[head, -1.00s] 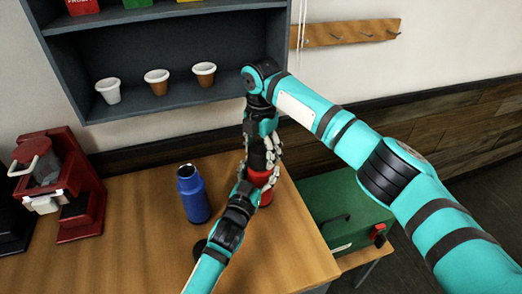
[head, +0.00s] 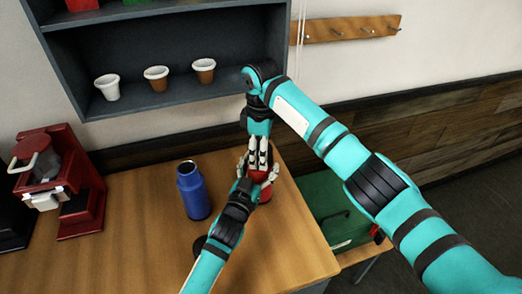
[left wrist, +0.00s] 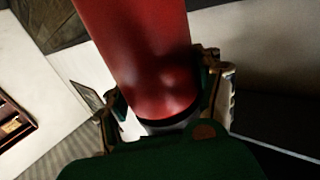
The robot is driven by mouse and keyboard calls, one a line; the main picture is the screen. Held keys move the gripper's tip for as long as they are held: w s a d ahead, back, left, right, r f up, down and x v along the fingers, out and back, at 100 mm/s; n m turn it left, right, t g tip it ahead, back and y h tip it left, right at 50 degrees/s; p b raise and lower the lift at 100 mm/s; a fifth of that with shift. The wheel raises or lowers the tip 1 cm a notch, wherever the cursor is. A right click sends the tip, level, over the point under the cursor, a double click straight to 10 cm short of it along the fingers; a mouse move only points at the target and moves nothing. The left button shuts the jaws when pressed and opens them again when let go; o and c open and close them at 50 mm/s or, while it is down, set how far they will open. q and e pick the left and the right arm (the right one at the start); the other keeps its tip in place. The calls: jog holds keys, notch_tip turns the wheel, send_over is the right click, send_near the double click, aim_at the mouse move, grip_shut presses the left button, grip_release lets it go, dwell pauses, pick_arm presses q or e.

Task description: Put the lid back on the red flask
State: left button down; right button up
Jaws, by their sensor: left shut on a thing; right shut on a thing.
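The red flask (head: 264,190) stands upright on the table near its right end. Most of it is hidden behind my left gripper in the head view. My left gripper (head: 252,184) is shut on it from the front left. In the left wrist view the red body (left wrist: 140,55) fills the space between the fingers. My right gripper (head: 259,165) comes straight down over the flask's top, its fingers closed around the lid there. The lid is hidden by those fingers, so I cannot tell how it sits on the flask.
A blue flask (head: 193,191) with an open top stands to the left on the table (head: 140,230). A dark round thing (head: 199,246) lies partly behind my left forearm. A red brewer (head: 62,180) is at the far left. A green case (head: 335,210) sits beyond the table's right edge.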

jog(key=m, duration=0.5)
jog(key=shift+s+a+m, duration=0.1)
jog(key=shift+a+m, duration=0.05)
jog(key=shift+m, duration=0.25)
jog(key=m, duration=0.2)
jog(key=shift+m, duration=0.4)
jog(key=m, duration=0.8)
jog(key=shift+a, duration=0.1)
jog(key=m, duration=0.5)
jog(key=shift+m, duration=0.4)
jog(key=m, duration=0.8)
jog(key=shift+w+m, duration=0.2)
jog(key=shift+m, duration=0.2)
